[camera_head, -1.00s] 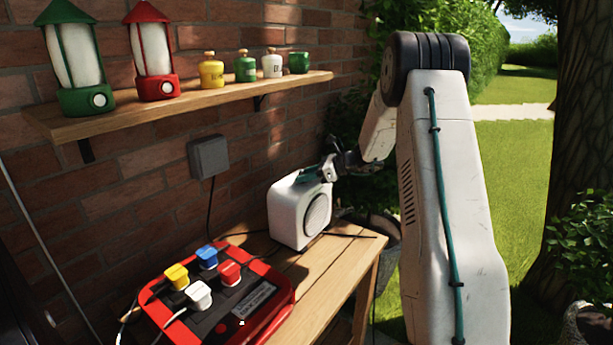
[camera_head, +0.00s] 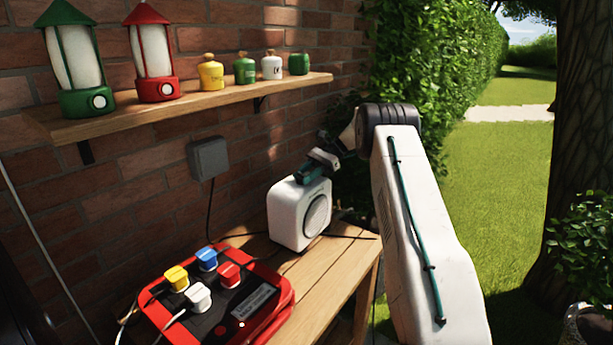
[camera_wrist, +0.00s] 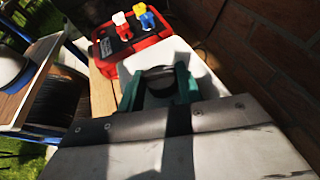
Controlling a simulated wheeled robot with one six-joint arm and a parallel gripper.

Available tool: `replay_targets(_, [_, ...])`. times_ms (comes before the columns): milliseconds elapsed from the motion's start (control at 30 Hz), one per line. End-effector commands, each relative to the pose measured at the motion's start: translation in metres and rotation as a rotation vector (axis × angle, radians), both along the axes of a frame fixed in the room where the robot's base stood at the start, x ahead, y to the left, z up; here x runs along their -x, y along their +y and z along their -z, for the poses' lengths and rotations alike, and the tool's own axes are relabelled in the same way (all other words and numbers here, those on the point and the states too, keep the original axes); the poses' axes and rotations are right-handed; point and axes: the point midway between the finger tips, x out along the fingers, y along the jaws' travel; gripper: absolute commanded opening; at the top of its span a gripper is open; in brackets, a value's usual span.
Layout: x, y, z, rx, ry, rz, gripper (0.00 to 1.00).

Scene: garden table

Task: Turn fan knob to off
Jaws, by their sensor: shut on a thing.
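The white fan (camera_head: 287,222) stands on the wooden table against the brick wall, with its round grille facing right. My gripper (camera_head: 311,172) is above the fan's top, reaching down from the right with its teal fingers at the top surface. In the wrist view, the gripper (camera_wrist: 160,88) has its teal fingers on either side of a dark round knob (camera_wrist: 158,75) on top of the fan (camera_wrist: 197,66). The fingers are shut on the knob. In the head view the knob is hidden by the gripper.
A red power strip box (camera_head: 262,316) with several coloured plugs sits at the table's front left. A shelf (camera_head: 200,102) above holds a green lantern (camera_head: 78,60), a red lantern (camera_head: 152,55) and small bottles. A grey wall box (camera_head: 208,158) has a cable hanging down. Bare table (camera_head: 330,262) lies right of the fan.

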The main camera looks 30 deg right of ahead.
Motion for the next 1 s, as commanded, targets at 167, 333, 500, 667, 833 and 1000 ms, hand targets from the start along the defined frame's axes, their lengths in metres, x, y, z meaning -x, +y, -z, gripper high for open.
replay_targets(167, [-0.0022,0.0017,0.0012,0.000,0.000,-0.073,0.12])
replay_targets(333, [-0.0026,0.0020,0.0005,-0.001,-0.001,-0.107,0.12])
replay_targets(500, [-0.0025,0.0021,0.0005,-0.002,-0.001,-0.118,0.12])
replay_targets(667, [-0.0025,0.0019,0.0003,-0.002,-0.001,-0.118,0.12])
replay_targets(833, [-0.0025,0.0018,0.0004,-0.002,-0.001,-0.117,0.40])
replay_targets(1000, [-0.0021,0.0004,0.0002,-0.001,-0.001,-0.115,0.57])
